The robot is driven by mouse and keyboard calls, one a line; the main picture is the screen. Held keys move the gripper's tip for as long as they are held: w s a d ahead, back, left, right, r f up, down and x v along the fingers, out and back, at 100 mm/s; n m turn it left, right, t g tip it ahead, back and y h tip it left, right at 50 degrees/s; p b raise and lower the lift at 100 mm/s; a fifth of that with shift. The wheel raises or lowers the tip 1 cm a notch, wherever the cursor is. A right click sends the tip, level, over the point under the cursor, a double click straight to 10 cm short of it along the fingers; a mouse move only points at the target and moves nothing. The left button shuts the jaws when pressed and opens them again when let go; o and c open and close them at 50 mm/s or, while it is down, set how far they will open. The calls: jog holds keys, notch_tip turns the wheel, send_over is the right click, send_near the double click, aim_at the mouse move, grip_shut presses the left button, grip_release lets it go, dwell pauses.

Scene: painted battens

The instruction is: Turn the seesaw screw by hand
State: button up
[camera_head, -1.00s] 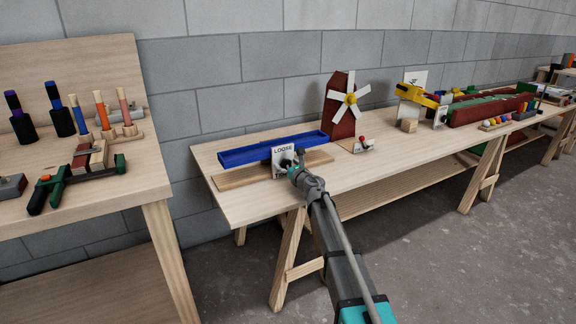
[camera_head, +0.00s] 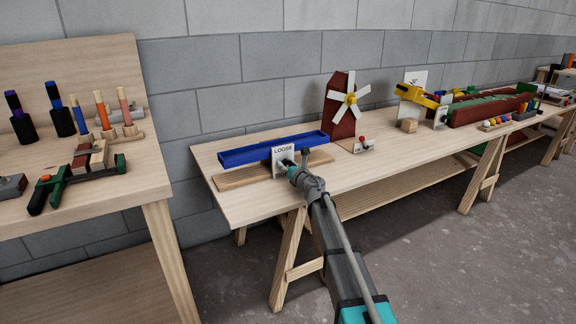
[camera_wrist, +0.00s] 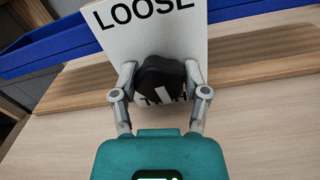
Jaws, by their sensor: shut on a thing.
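The seesaw is a long blue trough (camera_head: 272,149) over a wooden base board (camera_head: 240,178), at the left of the middle bench. A white plate (camera_head: 279,152) marked LOOSE stands at its front. In the wrist view, the black screw knob (camera_wrist: 160,76) with a white pointer mark sits in front of the plate (camera_wrist: 150,32). The pointer is on the knob's lower side, near lettering that is partly hidden. My gripper (camera_wrist: 160,84) is shut on the knob, one finger at each side. In the head view, my gripper (camera_head: 291,163) reaches the plate from the front right and hides the knob.
A red windmill (camera_head: 341,112) and a small stand with a red ball (camera_head: 362,142) stand to the right on the same bench (camera_head: 350,170). A separate bench (camera_head: 130,190) with clamps and handled tools is at the left. A block wall is behind.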

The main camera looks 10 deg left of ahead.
jog(key=shift+w+d+m, duration=0.1)
jog(key=shift+m, duration=0.4)
jog(key=o, duration=1.2)
jog(key=shift+c, duration=0.2)
